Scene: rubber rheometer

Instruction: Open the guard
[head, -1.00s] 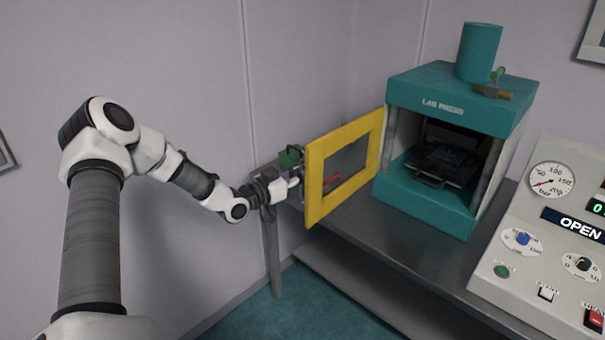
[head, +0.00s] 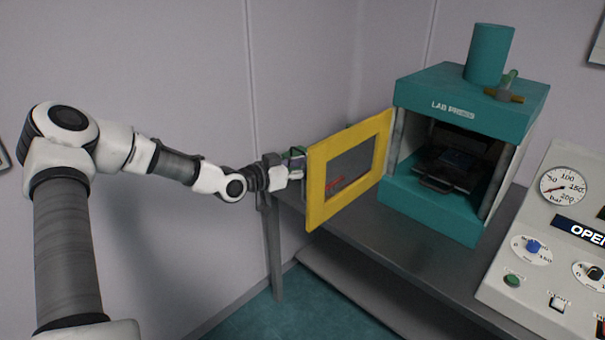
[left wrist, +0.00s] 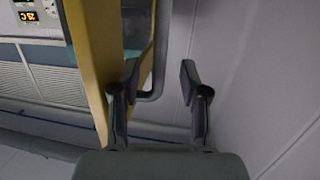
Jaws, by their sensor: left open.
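The guard is a yellow frame with a clear window (head: 317,190). It stands swung out to the left of the teal lab press (head: 430,215), leaving the press's front opening uncovered. My left gripper (head: 297,165) is at the guard's outer left edge. In the left wrist view my left gripper (left wrist: 160,75) is open, with its fingers apart. A grey bar handle (left wrist: 153,93) on the yellow guard (left wrist: 92,50) shows between the fingers, closer to the left one. Contact cannot be told. My right gripper is not in view.
The press stands on a grey bench (head: 375,235). A control panel (head: 545,260) with a gauge and a display reading "OPEN" is at the right. Walls stand behind and left of the guard. Something green behind my left gripper is mostly hidden.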

